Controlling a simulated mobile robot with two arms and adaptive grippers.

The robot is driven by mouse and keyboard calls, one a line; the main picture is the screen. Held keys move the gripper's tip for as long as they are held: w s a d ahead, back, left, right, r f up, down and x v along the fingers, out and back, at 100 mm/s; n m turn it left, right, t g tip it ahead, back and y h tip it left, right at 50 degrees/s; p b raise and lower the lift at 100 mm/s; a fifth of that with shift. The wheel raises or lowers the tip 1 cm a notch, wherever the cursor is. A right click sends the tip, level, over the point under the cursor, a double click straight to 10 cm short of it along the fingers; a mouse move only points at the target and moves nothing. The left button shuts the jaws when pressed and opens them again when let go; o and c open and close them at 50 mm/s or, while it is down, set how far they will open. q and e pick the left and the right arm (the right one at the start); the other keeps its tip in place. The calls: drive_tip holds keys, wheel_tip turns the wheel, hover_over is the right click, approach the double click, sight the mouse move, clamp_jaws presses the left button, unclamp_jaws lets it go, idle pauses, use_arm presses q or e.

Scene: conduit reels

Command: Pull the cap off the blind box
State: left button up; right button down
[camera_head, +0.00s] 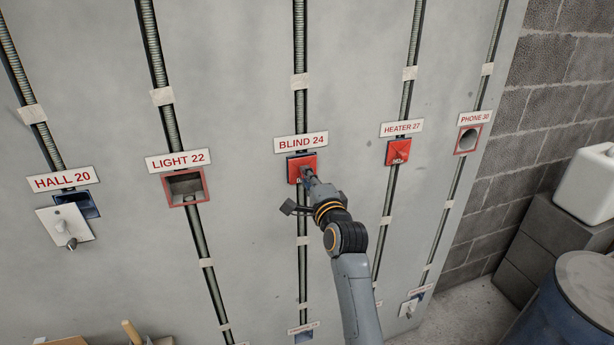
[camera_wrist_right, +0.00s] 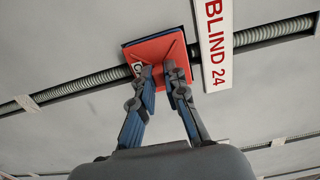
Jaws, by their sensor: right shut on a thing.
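The blind box is on the grey wall under the BLIND 24 label (camera_head: 301,143). Its red square cap (camera_head: 295,162) covers the front, and a thin blue edge of the box shows behind it. My right gripper (camera_head: 308,174) is at the cap's middle. In the right wrist view both fingers (camera_wrist_right: 158,72) are closed in on the middle of the red cap (camera_wrist_right: 153,48); the part they grip is mostly hidden between the tips. I cannot tell whether the cap has shifted from the box. My left gripper is not in view.
The heater box has a red cap (camera_head: 399,151). The light box (camera_head: 186,186) and phone box (camera_head: 467,139) are open. A white plate (camera_head: 65,226) hangs at the hall box. Conduits run along the wall. A blue barrel (camera_head: 575,310) stands lower right.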

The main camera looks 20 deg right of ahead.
drive_tip(key=shift+s+f+p, duration=0.1)
drive_tip(key=shift+s+p, duration=0.3)
drive_tip(key=shift+s, duration=0.3)
drive_tip(key=shift+a, duration=0.1)
drive_tip(key=shift+f+p, duration=0.1)
drive_tip(key=shift+p, duration=0.2)
drive_tip(key=shift+s, duration=0.15)
drive_tip(key=shift+s+p, duration=1.4)
drive_tip(key=shift+s, duration=1.05)
